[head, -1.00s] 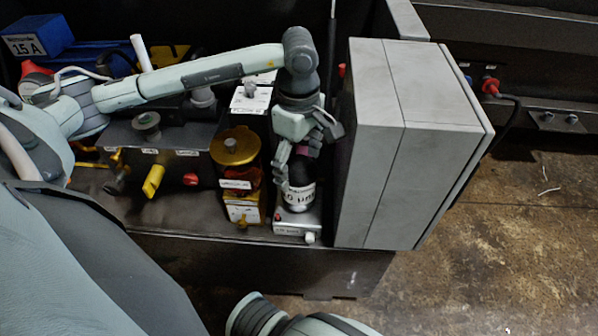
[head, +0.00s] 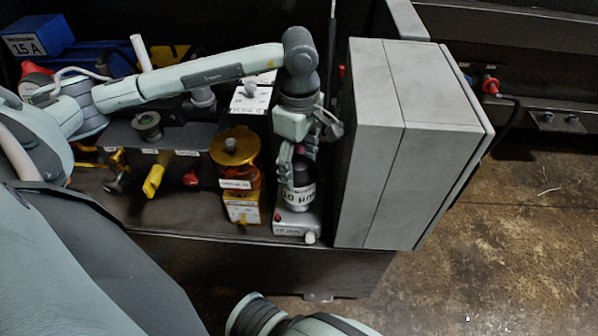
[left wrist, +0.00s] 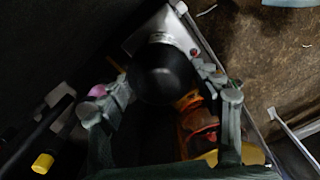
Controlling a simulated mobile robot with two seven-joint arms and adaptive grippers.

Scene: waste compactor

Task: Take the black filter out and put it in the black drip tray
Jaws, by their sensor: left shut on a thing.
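The black filter (head: 299,195), a dark round-topped bowl with a white "10 µm" label, stands upright on its white base (head: 297,224) beside the grey cabinet. My left gripper (head: 302,172) comes down from above and is shut on the black filter's upper part. In the left wrist view, the filter's dark dome (left wrist: 163,75) lies between the two fingers (left wrist: 168,96); where the pads touch it is hard to see. I cannot make out the black drip tray in either view. My right gripper is out of view.
The grey cabinet (head: 410,130) stands close to the right of the filter. An amber filter (head: 236,165) is just left, with a yellow valve (head: 154,180) and red knob (head: 190,179) farther left. A blue box (head: 38,36) is at back left. The floor (head: 530,230) at right is open.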

